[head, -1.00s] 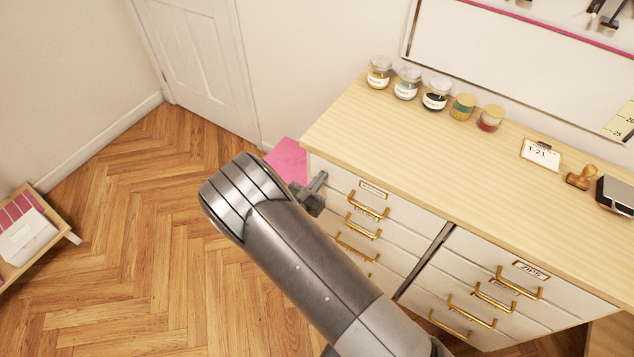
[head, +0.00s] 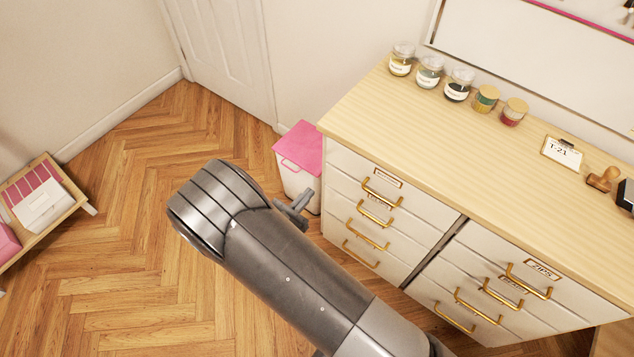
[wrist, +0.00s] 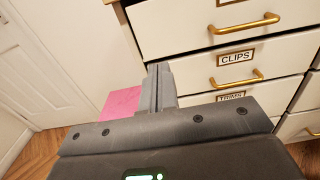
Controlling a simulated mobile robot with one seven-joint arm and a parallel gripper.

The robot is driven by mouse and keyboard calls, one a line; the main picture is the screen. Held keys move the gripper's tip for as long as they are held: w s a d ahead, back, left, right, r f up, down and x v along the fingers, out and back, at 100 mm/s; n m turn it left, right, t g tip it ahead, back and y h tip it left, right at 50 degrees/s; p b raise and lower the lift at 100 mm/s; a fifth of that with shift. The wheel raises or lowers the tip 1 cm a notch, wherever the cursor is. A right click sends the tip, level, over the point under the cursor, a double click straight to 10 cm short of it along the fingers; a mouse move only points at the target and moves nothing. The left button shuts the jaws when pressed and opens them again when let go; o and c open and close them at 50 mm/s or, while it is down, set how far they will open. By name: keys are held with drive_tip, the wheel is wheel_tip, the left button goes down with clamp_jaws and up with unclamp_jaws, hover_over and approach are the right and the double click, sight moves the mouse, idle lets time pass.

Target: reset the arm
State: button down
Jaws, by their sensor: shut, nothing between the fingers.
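My arm reaches up from the bottom of the head view, and its large rounded joint hides part of the floor. I cannot tell the exact gap to the drawer fronts.
The cabinet's wooden top (head: 430,125) holds several jars (head: 458,85), a T-21 card (head: 562,152) and a stamp (head: 603,179). A pink-lidded bin (head: 300,150) stands left of the cabinet. A low shelf (head: 80,197) is at the far left. Floor between is clear.

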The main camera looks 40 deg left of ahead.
drive_tip(key=shift+s, duration=0.25)
drive_tip(key=w+d+r+m+g+h, duration=0.45)
drive_tip(key=w+d+r+m, duration=0.2)
drive_tip(key=d+r, duration=0.2)
drive_tip(key=w+d+r+m+g+h, duration=0.45)
drive_tip(key=w+d+r+m, duration=0.2)
drive_tip(key=d, duration=0.35)
drive_tip(key=s+d+r+m+g+y, duration=0.1)
drive_tip(key=d+r+m+g, duration=0.2)
drive_tip(key=d+r+m, duration=0.35)
drive_tip(key=d+r+m+g, duration=0.3)
drive_tip(key=d, duration=0.6)
drive_tip(key=s+d+r+m+t+y, duration=0.2)
drive_tip(key=s+d+r+m+y, duration=0.6)
drive_tip(key=s+d+r+m, duration=0.4)
drive_tip(key=shift+d+m+t, duration=0.3)
drive_tip(key=shift+d+m, duration=0.25)
drive_tip(key=shift+m, duration=0.2)
